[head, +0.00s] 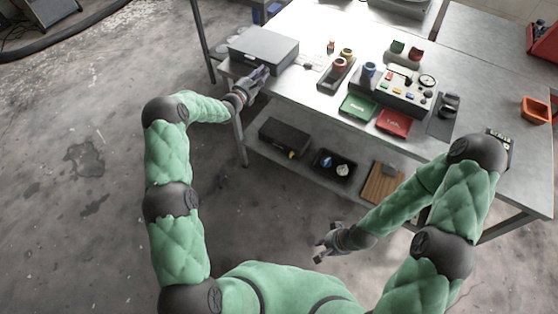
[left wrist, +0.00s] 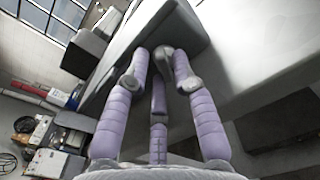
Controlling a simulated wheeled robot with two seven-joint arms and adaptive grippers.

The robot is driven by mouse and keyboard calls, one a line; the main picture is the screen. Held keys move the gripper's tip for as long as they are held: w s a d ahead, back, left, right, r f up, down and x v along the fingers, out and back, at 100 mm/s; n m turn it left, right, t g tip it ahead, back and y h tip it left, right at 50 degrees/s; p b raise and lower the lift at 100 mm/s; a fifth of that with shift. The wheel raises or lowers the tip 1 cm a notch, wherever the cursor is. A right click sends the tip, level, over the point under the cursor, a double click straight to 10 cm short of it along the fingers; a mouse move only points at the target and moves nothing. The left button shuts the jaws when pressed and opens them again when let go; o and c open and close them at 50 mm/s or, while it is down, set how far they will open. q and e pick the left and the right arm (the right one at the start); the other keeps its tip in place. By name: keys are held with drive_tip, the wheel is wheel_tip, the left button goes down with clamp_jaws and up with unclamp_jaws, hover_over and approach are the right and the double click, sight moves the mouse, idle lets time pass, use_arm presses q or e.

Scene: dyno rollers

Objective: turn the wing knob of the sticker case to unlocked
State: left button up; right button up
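The sticker case appears to be the grey flat box (head: 264,46) at the far left of the table. In the left wrist view its grey wall (left wrist: 150,25) fills the top middle. A small grey wing knob (left wrist: 163,54) stands at its front, partly covered by fingers. My left gripper (head: 262,73) is at the case's front side. In the left wrist view its fingers (left wrist: 161,62) close in on both sides of the knob and seem to touch it. The knob's exact angle is hidden. My right gripper (head: 320,243) is open and empty, low in front of the table.
On the table (head: 310,92) stand a grey tray with rollers (head: 338,76), a control box (head: 402,90), and green (head: 358,106) and red (head: 394,122) trays. The shelf below holds a dark case (head: 284,136) and a black bin (head: 334,165). Floor in front is clear.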

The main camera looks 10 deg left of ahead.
use_arm(q)
drive_tip(key=n+p, duration=0.1)
drive_tip(key=n, duration=0.3)
drive_tip(key=p+v, duration=0.3)
drive_tip(key=v, duration=0.8)
drive_tip(key=s+d+f+m+g+h, duration=0.4)
drive_tip(key=s+d+f+m+g, duration=0.6)
drive_tip(key=s, duration=0.9)
drive_tip(key=shift+s+d+f+g, duration=0.2)
drive_tip(key=shift+d+f+g, duration=0.9)
drive_tip(key=shift+d+f, duration=1.6)
drive_tip(key=shift+d+r, duration=0.65)
drive_tip(key=shift+d, duration=0.1)
